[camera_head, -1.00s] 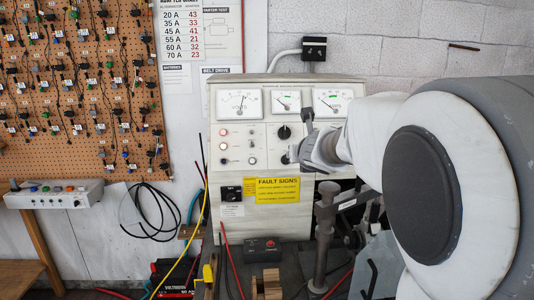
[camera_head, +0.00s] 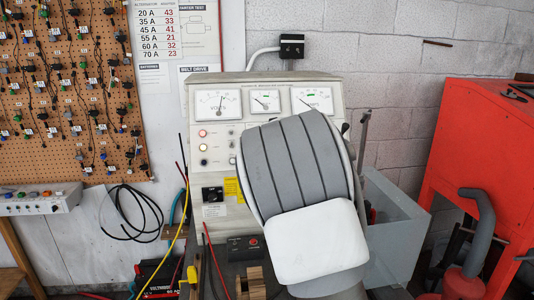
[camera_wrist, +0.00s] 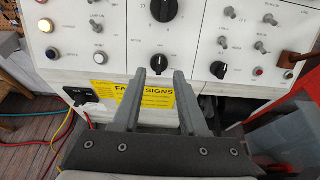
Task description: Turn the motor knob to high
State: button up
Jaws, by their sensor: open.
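The pale test-bench panel (camera_head: 262,85) stands against the wall. In the wrist view its face carries a large black knob (camera_wrist: 166,9) at the top middle and a smaller black knob (camera_wrist: 158,63) below it. Another black knob (camera_wrist: 218,69) is at the right. The labels are too small to tell which is the motor knob. My gripper (camera_wrist: 159,75) is open and empty, its fingertips either side of and just below the smaller middle knob in the picture. I cannot tell whether they touch it. In the head view my arm hides the gripper and these knobs.
A yellow fault signs label (camera_wrist: 130,97) lies behind my fingers. A black switch unit (camera_head: 212,193) is on the panel's lower left. Toggle switches and lamps surround the knobs. A red cabinet (camera_head: 475,130) stands right, beside a grey bin (camera_head: 396,235). Cables hang left.

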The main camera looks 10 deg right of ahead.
jog(key=p+x, duration=0.1)
jog(key=x, duration=0.5)
jog(key=shift+p, duration=0.35)
jog(key=shift+f, duration=0.1)
grip_shut()
